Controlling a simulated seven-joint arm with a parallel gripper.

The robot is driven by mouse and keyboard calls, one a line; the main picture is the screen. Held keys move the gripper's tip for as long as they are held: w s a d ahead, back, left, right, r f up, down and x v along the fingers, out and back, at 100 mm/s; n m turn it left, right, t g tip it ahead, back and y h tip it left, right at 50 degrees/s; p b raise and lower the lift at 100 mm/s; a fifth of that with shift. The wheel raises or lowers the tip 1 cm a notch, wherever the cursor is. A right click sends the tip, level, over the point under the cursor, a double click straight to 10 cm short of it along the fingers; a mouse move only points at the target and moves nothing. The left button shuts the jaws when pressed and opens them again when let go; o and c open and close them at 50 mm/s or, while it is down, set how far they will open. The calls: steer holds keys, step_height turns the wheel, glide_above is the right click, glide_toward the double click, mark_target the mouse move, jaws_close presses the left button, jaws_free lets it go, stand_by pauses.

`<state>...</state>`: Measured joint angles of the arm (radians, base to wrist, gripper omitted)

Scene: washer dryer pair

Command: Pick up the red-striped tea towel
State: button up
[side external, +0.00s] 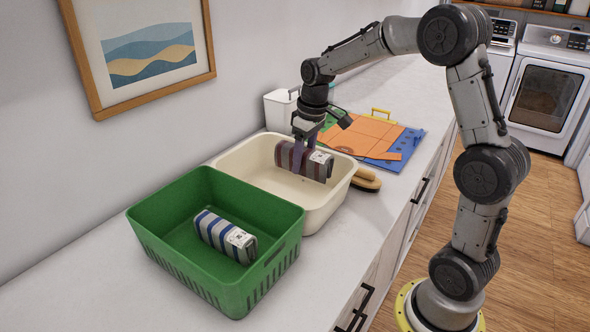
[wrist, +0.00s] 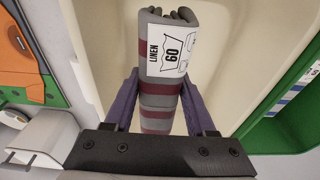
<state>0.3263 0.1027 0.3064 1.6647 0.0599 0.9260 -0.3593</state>
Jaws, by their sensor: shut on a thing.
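The red-striped tea towel (side external: 304,160) is a rolled grey bundle with dark red stripes and a white label. In the wrist view the towel (wrist: 163,82) lies between the two purple fingers, its label reading "LINEN 60". My gripper (side external: 302,158) points down and is shut on the towel. The towel is in or just above the cream bin (side external: 258,178); I cannot tell whether it touches the bin's floor. The bin's pale inside also shows behind the towel in the wrist view (wrist: 232,62).
A green basket (side external: 165,216) with a blue-striped towel (side external: 225,236) adjoins the cream bin. A wooden brush (side external: 366,180) lies close by the bin's right side. Orange and blue flat items (side external: 371,139) and a white container (side external: 281,111) are behind. A framed picture (side external: 148,50) hangs on the wall.

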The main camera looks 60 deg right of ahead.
steer(key=s+a+r, duration=0.3)
steer(key=s+r, duration=0.2)
steer(key=s, duration=0.4)
steer(key=w+r, duration=0.3)
steer(key=w, duration=0.5)
steer(key=shift+w+a+r, duration=0.15)
steer(key=shift+w+a, duration=0.15)
steer(key=shift+a, duration=0.05)
steer(key=o, duration=0.4)
steer(key=shift+c, duration=0.2)
jaws_close()
